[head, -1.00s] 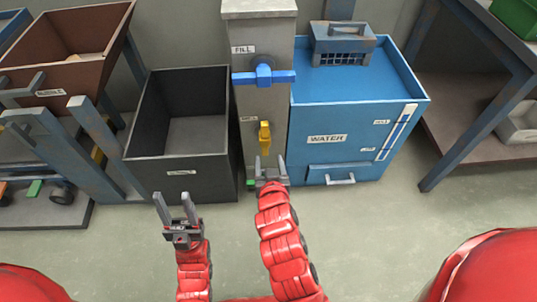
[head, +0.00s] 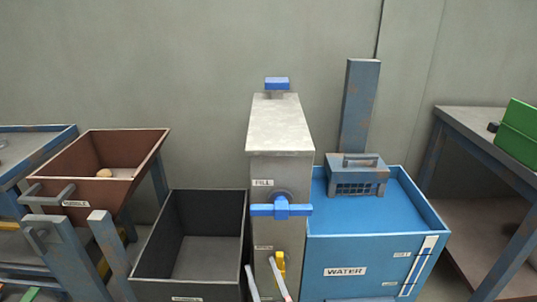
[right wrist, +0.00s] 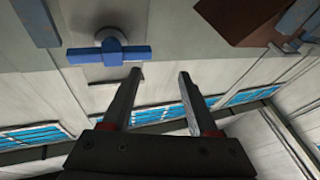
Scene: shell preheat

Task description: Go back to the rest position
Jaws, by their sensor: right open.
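My right gripper (head: 267,275) shows only as two pale fingertips at the bottom edge of the head view, in front of the grey column (head: 281,135). In the right wrist view its two fingers (right wrist: 160,72) stand apart with nothing between them. The blue FILL valve handle (head: 281,208) sits on the column's front, above the fingertips. A blue valve handle also shows in the right wrist view (right wrist: 108,55), apart from the fingers. A yellow lever (head: 279,263) is lower on the column, close behind the fingertips in the picture. My left gripper is not in view.
A blue WATER tank (head: 345,250) stands right of the column, with a grey-blue box (head: 357,175) on it. A dark open bin (head: 190,285) and a brown tilted hopper (head: 75,190) stand left. A workbench (head: 485,125) with a green bin (head: 518,132) is at right.

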